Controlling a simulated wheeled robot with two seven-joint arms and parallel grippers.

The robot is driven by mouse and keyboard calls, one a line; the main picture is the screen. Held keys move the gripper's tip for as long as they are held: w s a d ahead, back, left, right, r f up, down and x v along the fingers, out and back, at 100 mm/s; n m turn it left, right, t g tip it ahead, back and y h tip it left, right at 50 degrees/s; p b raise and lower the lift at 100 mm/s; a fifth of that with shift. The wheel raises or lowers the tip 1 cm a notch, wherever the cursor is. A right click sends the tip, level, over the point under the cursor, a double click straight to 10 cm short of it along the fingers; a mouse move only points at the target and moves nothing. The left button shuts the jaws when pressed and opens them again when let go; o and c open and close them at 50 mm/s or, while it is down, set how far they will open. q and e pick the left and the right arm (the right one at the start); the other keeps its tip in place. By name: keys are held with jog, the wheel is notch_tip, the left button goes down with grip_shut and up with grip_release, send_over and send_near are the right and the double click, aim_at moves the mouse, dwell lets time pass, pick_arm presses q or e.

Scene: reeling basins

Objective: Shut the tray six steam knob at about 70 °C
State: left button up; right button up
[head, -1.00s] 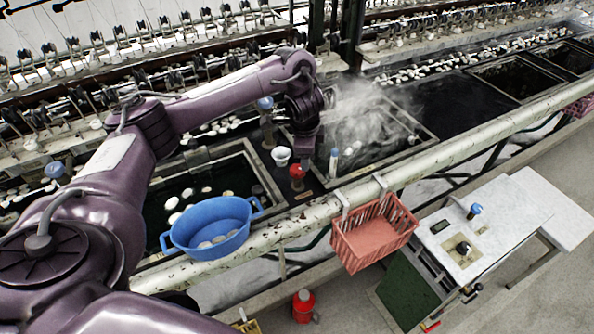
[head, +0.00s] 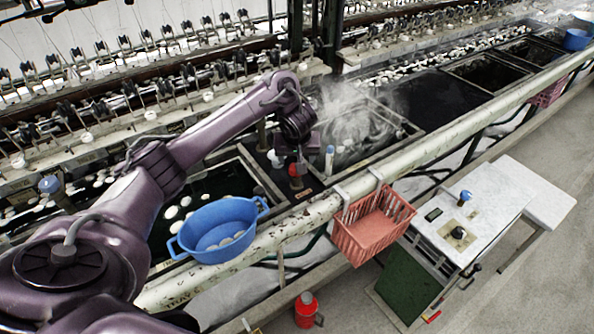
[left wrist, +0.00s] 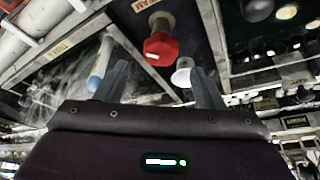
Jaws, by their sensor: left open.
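The red steam knob (head: 296,170) stands on a post at the divider between two basins, beside the steaming one. In the left wrist view the red knob (left wrist: 160,49) shows large, with a plate reading STEAM near its stem. My left gripper (head: 301,153) is open and empty, just above and behind the knob in the head view. In the left wrist view its fingers (left wrist: 160,68) stand either side of the knob's line, apart from it. A blue-and-white thermometer-like stick (head: 329,158) stands at the steaming basin; no reading is legible. My right gripper is not in view.
A small white cup (left wrist: 183,72) stands close by the knob, near one finger. Steam rises over the basin behind. A marble-topped stand (head: 470,218) is at right.

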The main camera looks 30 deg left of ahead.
pick_arm(q)
jog(key=shift+x, duration=2.5)
jog(key=c, duration=1)
